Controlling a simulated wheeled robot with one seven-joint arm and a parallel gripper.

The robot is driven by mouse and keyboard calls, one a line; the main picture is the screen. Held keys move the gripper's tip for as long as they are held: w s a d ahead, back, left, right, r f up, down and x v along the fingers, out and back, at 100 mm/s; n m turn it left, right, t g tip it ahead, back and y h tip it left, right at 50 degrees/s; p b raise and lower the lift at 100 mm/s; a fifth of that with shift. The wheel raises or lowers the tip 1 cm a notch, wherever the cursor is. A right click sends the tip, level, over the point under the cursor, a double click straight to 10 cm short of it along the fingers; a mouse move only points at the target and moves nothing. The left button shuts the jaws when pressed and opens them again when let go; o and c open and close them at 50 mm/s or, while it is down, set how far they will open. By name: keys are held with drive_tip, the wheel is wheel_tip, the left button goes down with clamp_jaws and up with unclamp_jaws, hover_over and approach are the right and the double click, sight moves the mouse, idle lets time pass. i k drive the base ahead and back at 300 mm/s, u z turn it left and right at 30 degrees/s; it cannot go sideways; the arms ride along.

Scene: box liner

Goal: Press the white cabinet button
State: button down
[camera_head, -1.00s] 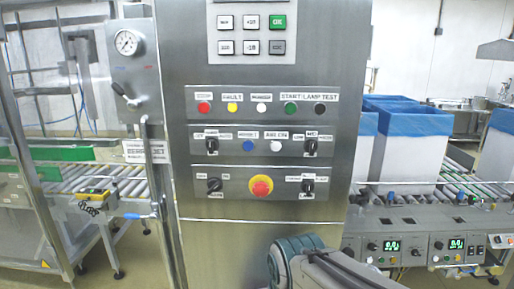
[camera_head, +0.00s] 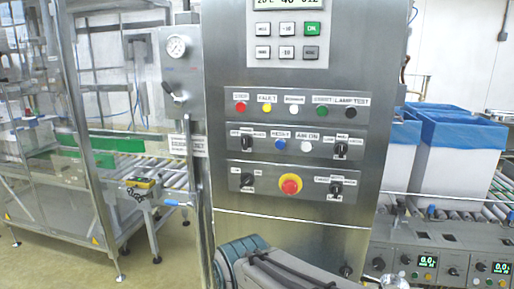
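The steel control cabinet (camera_head: 300,200) stands upright in the middle of the view. A white round button (camera_head: 306,146) sits in its second control row, right of a blue button (camera_head: 280,144). Another white round light or button (camera_head: 293,107) sits in the row above, between a yellow and a green one. Nothing covers either white one. Part of my arm shows at the bottom centre, in front of the cabinet's lower face. My gripper is not visible.
A red emergency stop (camera_head: 290,184) on a yellow ring and black rotary knobs are near the white button. A keypad (camera_head: 287,40) is above. A gauge panel (camera_head: 177,60) and roller conveyor are left. Blue-lined boxes (camera_head: 462,150) stand on a conveyor right.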

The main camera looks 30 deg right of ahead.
sight(306, 146)
drive_tip(key=k, duration=0.6)
drive_tip(key=z, duration=0.75)
drive_tip(key=i, duration=0.5)
